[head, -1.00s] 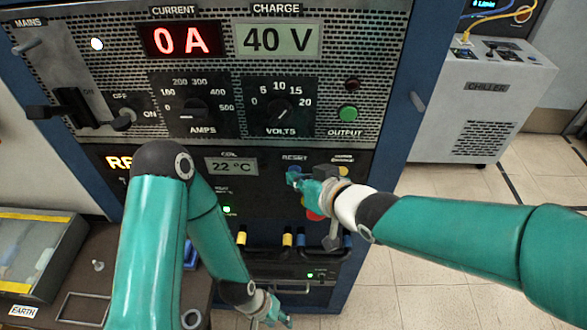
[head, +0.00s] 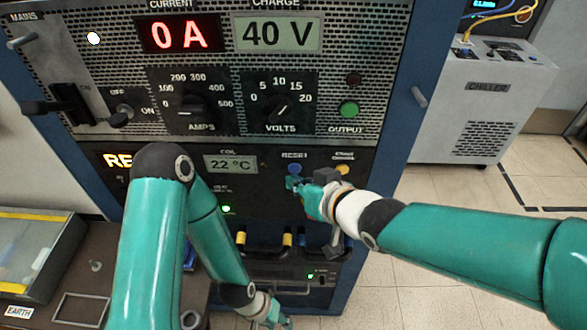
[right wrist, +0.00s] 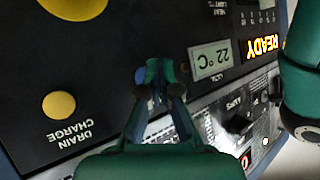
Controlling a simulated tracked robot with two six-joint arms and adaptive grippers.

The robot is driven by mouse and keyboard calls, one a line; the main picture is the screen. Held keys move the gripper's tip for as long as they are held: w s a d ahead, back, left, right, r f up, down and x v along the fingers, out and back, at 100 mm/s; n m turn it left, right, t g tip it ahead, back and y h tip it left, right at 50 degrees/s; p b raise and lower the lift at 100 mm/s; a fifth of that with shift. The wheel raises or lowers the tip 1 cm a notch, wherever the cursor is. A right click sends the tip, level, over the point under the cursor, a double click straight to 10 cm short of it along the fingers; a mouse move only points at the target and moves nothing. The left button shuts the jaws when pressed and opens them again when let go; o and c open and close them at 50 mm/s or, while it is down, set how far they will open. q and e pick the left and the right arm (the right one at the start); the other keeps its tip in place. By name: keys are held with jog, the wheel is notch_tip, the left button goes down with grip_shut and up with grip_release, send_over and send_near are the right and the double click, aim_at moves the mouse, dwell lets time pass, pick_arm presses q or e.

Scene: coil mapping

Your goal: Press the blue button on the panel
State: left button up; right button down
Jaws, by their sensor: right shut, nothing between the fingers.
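The blue button (head: 295,169) sits under the RESET label on the dark panel (head: 270,200) in the head view. My right gripper (head: 291,184) is shut and empty, with its fingertips just below the button in that view. Whether they touch the panel is unclear. In the right wrist view, the shut fingers (right wrist: 153,68) partly cover the blue button (right wrist: 140,76), which shows at their left edge. My left gripper (head: 279,320) hangs low at the bottom edge of the head view; its jaws are too small and cut off to judge.
A yellow button (head: 342,169) sits right of the blue one; in the right wrist view the yellow button (right wrist: 59,105) reads DRAIN CHARGE. The COIL display (head: 231,164) reads 22 °C. Dials and a green button (head: 349,109) are above, cables (head: 287,240) below.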

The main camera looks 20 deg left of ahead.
jog(key=s+b, duration=0.2)
jog(key=s+d+b, duration=0.1)
jog(key=s+b, duration=0.1)
jog(key=s, duration=0.1)
jog(key=shift+d, duration=0.2)
jog(key=shift+w, duration=0.1)
dwell(0.7)
jog(key=w+d+f+m+g+h, duration=0.15)
jog(key=d+f, duration=0.25)
jog(key=f, duration=0.4)
jog(key=d+f+m+h, duration=0.1)
jog(key=d+f+m, duration=0.1)
jog(key=d+f, duration=0.45)
jog(key=d+f+m+g+h, duration=0.1)
jog(key=d+f+m+h, duration=0.1)
jog(key=f, duration=0.8)
jog(key=s+d+f+m+g, duration=0.2)
jog(key=s+d+f, duration=0.3)
jog(key=f, duration=0.3)
jog(key=s+d+f+m+g+h, duration=0.1)
jog(key=s+d+f+m+g, duration=0.1)
jog(key=s+d+f, duration=0.4)
notch_tip(320, 180, down, 2)
jog(key=shift+s+f, duration=0.15)
jog(key=shift+s, duration=0.95)
